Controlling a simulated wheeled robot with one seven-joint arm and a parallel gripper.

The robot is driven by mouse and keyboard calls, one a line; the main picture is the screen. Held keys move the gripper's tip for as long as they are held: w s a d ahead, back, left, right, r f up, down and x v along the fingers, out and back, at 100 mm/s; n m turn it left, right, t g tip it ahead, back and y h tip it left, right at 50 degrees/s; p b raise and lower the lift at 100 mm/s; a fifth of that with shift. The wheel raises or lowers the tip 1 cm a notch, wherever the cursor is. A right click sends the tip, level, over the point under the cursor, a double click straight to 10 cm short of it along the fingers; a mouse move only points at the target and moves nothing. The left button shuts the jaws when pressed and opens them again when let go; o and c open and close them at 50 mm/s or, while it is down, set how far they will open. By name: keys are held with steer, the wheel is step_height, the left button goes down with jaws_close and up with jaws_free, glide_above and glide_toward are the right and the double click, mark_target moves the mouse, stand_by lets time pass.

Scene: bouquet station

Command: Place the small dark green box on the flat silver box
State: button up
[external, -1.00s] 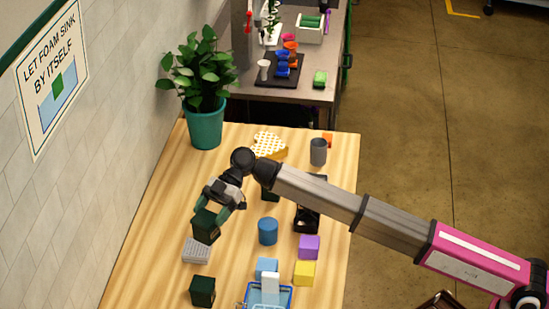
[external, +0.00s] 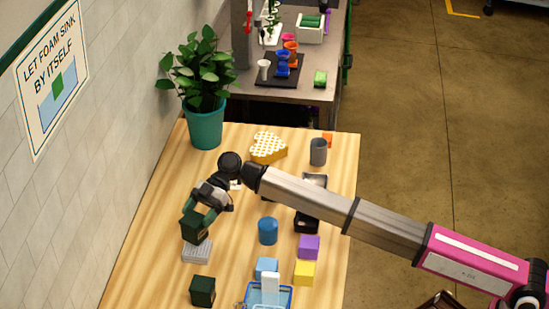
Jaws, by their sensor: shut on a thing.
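My gripper (external: 204,217) is shut on a small dark green box (external: 193,228). The box is upright and directly over the flat silver box (external: 197,252), covering its back part in the external view. I cannot tell whether the two touch or a small gap is left. The flat silver box lies on the wooden table near its left side. A second dark green box (external: 202,291) stands on the table in front of the silver box, apart from it.
To the right stand a blue cylinder (external: 268,231), a purple block (external: 309,246), a yellow block (external: 304,273) and a light blue block (external: 266,267). A clear blue tub (external: 284,297) is at the front. A potted plant (external: 205,118) stands at the back left.

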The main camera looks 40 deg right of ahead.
steer(key=shift+w+d+f, duration=0.1)
steer(key=shift+w+f, duration=0.05)
steer(key=shift+f, duration=1.9)
steer(key=shift+f, duration=0.1)
steer(key=o, duration=1)
steer(key=v, duration=1.2)
